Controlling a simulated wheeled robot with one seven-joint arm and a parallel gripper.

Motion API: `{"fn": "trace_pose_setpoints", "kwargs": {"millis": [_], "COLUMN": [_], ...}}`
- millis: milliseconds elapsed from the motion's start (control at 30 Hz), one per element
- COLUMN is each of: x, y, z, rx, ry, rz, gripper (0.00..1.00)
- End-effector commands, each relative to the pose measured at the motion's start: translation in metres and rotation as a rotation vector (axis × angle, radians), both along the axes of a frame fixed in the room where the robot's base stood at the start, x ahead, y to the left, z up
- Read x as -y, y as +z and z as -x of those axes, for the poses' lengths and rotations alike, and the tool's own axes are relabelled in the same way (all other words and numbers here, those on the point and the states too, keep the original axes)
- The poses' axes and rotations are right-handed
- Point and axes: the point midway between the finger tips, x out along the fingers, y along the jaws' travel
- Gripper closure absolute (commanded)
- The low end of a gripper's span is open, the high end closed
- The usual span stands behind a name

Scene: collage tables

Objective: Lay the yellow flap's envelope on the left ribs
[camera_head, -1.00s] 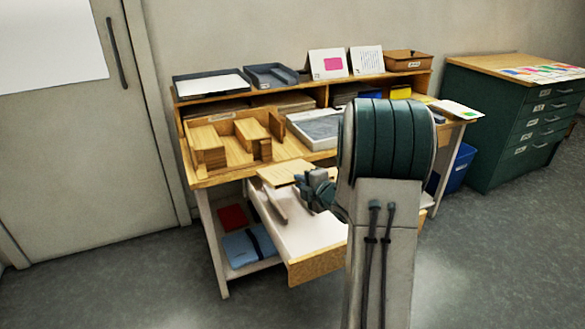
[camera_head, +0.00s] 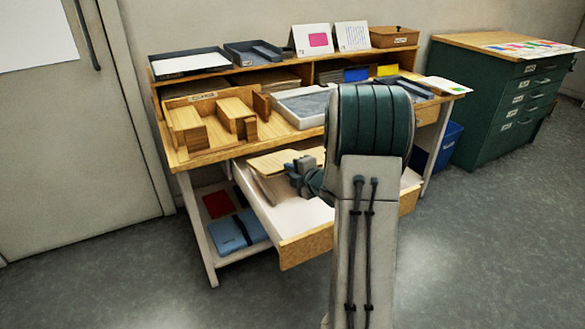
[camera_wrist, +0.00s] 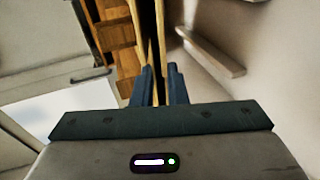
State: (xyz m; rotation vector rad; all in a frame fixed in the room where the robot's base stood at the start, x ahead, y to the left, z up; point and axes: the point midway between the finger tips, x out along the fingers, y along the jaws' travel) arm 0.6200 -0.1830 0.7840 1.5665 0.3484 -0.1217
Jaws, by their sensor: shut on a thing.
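My gripper (camera_head: 303,172) is over the open drawer of the desk, shut on a thin tan flat piece (camera_head: 285,161). In the wrist view, my gripper (camera_wrist: 162,85) shows the piece (camera_wrist: 161,45) nearly edge-on between its fingers; it looks like an envelope, but I cannot see a yellow flap on it. Wooden upright blocks (camera_head: 188,130) stand at the left in a tray on the desk, with a second group (camera_head: 236,117) beside them. I cannot tell which parts are the left ribs. A pale strip (camera_wrist: 212,50) shows in the drawer.
The open drawer (camera_head: 292,212) juts from the desk (camera_head: 280,143). A grey-framed tray (camera_head: 300,105) sits right of the blocks. A yellow item (camera_head: 387,70) and a blue item (camera_head: 356,74) are in the right cubby. A green cabinet (camera_head: 490,110) stands at the right.

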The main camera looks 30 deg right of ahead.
Motion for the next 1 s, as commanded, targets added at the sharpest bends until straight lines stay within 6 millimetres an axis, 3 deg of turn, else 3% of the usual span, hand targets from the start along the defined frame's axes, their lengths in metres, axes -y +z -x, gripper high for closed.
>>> {"fn": "trace_pose_setpoints", "kwargs": {"millis": [133,400,967,1000], "x": [-0.001,-0.002,-0.002,-0.002], "y": [-0.021,-0.036,-0.040,-0.040], "z": [-0.005,-0.031,-0.043,-0.043], "rx": [0.000,0.000,0.001,0.001], "ry": [0.002,0.002,0.001,0.001], "rz": [0.000,0.001,0.000,0.000], "gripper": [1.00,1.00,1.00,0.82]}}
